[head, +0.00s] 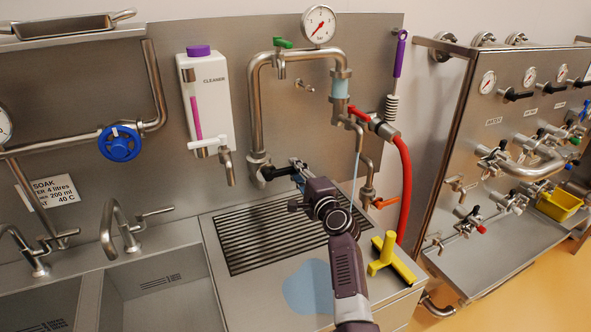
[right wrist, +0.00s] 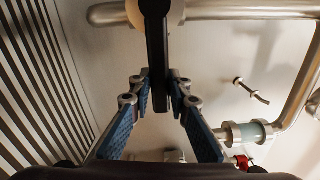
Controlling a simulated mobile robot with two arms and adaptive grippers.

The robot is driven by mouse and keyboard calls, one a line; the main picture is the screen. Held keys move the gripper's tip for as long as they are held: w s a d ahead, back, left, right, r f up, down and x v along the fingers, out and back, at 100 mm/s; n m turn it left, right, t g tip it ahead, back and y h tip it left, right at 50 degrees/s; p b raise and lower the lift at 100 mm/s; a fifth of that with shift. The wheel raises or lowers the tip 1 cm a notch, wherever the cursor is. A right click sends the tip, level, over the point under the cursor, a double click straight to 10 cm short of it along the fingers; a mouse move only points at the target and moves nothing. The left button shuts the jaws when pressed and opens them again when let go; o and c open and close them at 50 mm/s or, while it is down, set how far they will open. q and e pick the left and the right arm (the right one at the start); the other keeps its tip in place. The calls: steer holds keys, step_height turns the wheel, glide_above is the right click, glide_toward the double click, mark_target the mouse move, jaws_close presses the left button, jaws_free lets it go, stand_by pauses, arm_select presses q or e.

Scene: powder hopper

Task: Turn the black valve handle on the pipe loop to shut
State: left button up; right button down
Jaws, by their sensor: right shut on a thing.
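The black valve handle (head: 277,173) is at the lower left end of the steel pipe loop (head: 256,90), low on the back panel. In the head view it sticks out to the right, and its outer end is partly hidden by my gripper. My right gripper (head: 300,172) reaches up from the bottom of the picture to it. In the right wrist view the handle (right wrist: 157,45) is a long black bar running between the blue-padded fingers of the right gripper (right wrist: 160,88), which are shut on it. My left gripper is not in view.
A pale blue stream (head: 357,165) falls from the loop's right leg, and a blue puddle (head: 307,287) lies on the counter. A red-handled valve (head: 358,114), red hose (head: 404,190), orange handle (head: 384,202) and yellow squeegee (head: 390,260) are to the right. A drain grate (head: 250,240) lies below.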

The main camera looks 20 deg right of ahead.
steer(key=shift+a+f, duration=0.25)
steer(key=shift+f, duration=0.6)
steer(key=c, duration=1.8)
jaws_free()
steer(key=shift+d, duration=0.1)
steer(key=shift+c, duration=0.2)
steer(key=shift+r, duration=0.2)
steer(key=shift+s, duration=0.4)
steer(key=s, duration=1.1)
steer(key=shift+d, duration=0.25)
